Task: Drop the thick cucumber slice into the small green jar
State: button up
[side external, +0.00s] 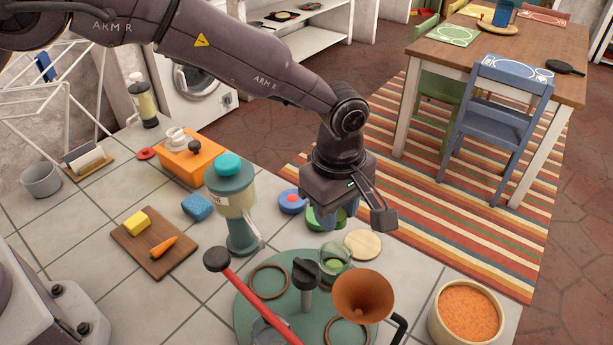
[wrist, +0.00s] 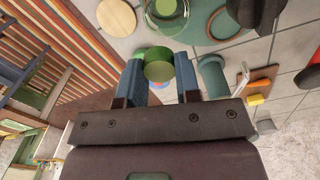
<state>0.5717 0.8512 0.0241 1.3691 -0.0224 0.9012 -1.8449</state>
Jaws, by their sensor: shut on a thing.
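The thick cucumber slice (wrist: 158,54) shows in the wrist view as a green disc with a darker green side. My gripper (wrist: 159,72) is shut on it, with one blue finger on each side. In the side view my gripper (side external: 335,216) hangs above the counter, behind the jar and higher than it; the slice is hard to make out there. The small green jar (side external: 343,253) is clear greenish glass and stands upright. Something pale green shows inside it. In the wrist view the jar (wrist: 150,22) is beyond the fingertips, apart from the slice.
A round pale wooden disc (side external: 363,244) lies close beside the jar. A round green base (side external: 245,306) carries rings, a brown funnel (side external: 363,296) and a red-handled tool (side external: 250,300). A teal-lidded blender-like jar (side external: 232,200) stands to the left. An orange-filled bowl (side external: 437,325) is at right.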

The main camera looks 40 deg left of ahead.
jog(key=shift+m, duration=0.3)
jog(key=shift+s+d+f, duration=0.2)
jog(key=shift+f, duration=0.6)
jog(key=shift+s+d+f, duration=0.25)
jog(key=shift+f, duration=0.5)
jog(key=shift+s+d+f, duration=0.2)
jog(key=shift+f, duration=0.6)
jog(key=shift+f, duration=0.3)
jog(key=o, duration=1)
jog(key=shift+r, duration=3.5)
